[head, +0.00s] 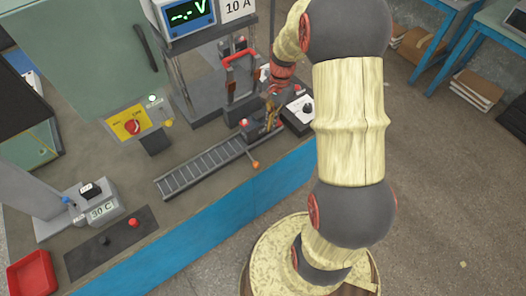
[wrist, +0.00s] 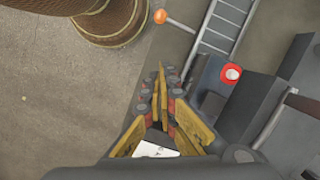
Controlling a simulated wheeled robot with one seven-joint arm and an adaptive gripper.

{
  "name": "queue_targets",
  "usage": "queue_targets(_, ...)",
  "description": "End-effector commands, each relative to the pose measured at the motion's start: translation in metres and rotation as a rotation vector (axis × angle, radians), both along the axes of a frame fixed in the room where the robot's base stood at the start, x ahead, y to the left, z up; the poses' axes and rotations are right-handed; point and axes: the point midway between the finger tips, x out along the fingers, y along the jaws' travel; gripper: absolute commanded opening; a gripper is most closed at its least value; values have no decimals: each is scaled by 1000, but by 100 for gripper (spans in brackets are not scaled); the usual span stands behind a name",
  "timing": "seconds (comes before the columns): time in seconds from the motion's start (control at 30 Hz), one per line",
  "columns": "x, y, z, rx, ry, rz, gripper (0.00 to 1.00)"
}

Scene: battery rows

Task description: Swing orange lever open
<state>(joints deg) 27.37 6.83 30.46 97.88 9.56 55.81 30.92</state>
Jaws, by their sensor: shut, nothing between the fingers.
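In the head view my gripper (head: 270,122) is over the bench beside a device with a red button, partly hidden by my arm.
The slotted rail (head: 205,167) lies along the bench. A red-button device (wrist: 231,73) stands close right of my fingers in the wrist view. A red-handled frame (head: 240,58), a yellow switch panel (head: 130,122) and a dial box (head: 303,108) stand around. Floor is open in front.

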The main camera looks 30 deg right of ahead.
Motion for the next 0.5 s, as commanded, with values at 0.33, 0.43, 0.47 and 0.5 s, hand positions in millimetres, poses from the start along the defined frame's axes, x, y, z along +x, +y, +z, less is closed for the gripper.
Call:
queue_targets(0.33,-4,7,-33,1,2,2,0)
queue_targets(0.43,-6,11,-52,1,2,3,0)
queue_targets(0.47,-6,12,-58,1,2,3,0)
queue_targets(0.5,-7,14,-66,1,2,3,0)
